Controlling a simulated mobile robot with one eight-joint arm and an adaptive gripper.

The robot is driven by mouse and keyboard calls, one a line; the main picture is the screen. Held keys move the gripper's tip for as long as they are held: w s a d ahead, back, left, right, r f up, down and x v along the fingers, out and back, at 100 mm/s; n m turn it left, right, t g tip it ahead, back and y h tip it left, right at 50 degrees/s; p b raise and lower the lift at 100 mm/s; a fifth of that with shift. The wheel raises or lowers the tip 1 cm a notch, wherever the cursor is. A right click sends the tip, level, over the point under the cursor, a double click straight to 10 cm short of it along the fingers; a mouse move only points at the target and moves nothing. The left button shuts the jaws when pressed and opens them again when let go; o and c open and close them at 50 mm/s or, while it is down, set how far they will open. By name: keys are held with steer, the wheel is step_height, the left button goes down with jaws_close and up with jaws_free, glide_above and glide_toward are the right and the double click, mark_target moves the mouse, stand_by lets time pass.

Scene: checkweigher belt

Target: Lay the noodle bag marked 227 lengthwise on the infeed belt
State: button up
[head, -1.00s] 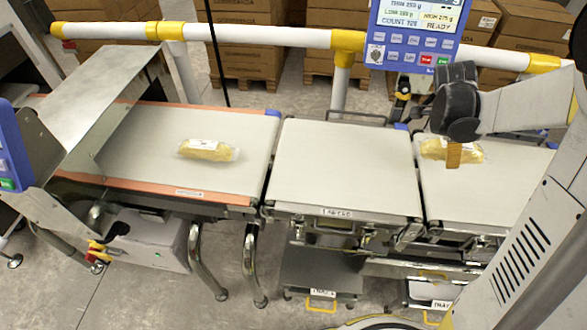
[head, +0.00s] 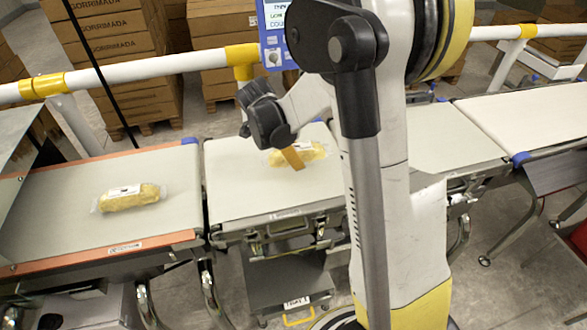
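A clear bag of yellow noodles (head: 312,151) is at my gripper (head: 291,157), over the middle belt (head: 235,195). My gripper points down with an orange finger in front of the bag; the other finger is hidden. The bag keeps its place at the finger while both travel, so the gripper appears shut on it. I cannot tell how high the bag is above the belt. A second noodle bag (head: 140,198) with a white label lies lengthwise on the orange-edged left belt (head: 60,225). No number is legible on either bag.
My arm hides part of the line right of the middle belt. Another pale belt (head: 530,115) runs at the far right. A white and yellow rail (head: 150,68) crosses behind the belts, with a blue display (head: 275,30) and stacked cartons (head: 105,45) nearby.

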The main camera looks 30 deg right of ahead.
mark_target(294, 172)
steer(key=shift+a+f+b, duration=0.1)
steer(key=shift+f+b, duration=0.85)
steer(key=shift+f, duration=1.1)
steer(key=shift+f, duration=0.1)
steer(key=o, duration=1.3)
